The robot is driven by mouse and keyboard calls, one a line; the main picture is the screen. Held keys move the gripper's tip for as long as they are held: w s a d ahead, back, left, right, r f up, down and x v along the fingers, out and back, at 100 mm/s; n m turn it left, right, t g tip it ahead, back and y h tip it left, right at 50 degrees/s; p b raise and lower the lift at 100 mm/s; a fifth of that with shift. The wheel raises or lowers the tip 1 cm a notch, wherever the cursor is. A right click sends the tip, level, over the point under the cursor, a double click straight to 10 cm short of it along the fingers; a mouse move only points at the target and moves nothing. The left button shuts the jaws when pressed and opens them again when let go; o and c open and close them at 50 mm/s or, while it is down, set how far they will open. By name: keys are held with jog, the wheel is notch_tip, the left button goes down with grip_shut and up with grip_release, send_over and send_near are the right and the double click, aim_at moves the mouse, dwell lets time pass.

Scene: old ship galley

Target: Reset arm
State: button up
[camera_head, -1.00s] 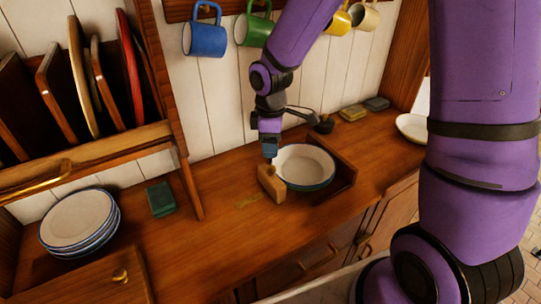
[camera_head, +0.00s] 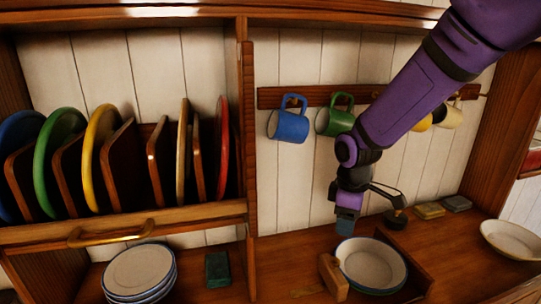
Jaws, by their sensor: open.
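My gripper (camera_head: 345,222) hangs pointing down from my purple arm, above the left rim of a white bowl with a dark outer rim. The bowl (camera_head: 371,264) sits on the wooden counter beside a small wooden block (camera_head: 333,277). The fingers look small and partly merged in this view, but nothing shows held between them. A gap to the bowl's rim is hard to judge.
A plate rack (camera_head: 150,222) with coloured plates stands left. Stacked plates (camera_head: 139,272) and a green block (camera_head: 217,269) lie below it. A blue mug (camera_head: 289,122) and a green mug (camera_head: 336,118) hang behind my arm. A shallow dish (camera_head: 512,240) stands right.

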jog(key=s+d+r+m+t, duration=0.2)
jog(key=s+d+r+m, duration=0.2)
jog(key=s+r, duration=0.5)
jog(key=s+d+r+m+t, duration=0.3)
jog(key=s+d+r+m, duration=0.2)
jog(key=s+r+m, duration=0.3)
jog(key=s+r, duration=0.1)
jog(key=s, duration=0.3)
jog(key=shift+s+d+r+m, duration=0.15)
jog(key=shift+s+r+m, duration=0.15)
jog(key=shift+r, duration=0.1)
jog(key=shift+w, duration=0.1)
dwell(0.8)
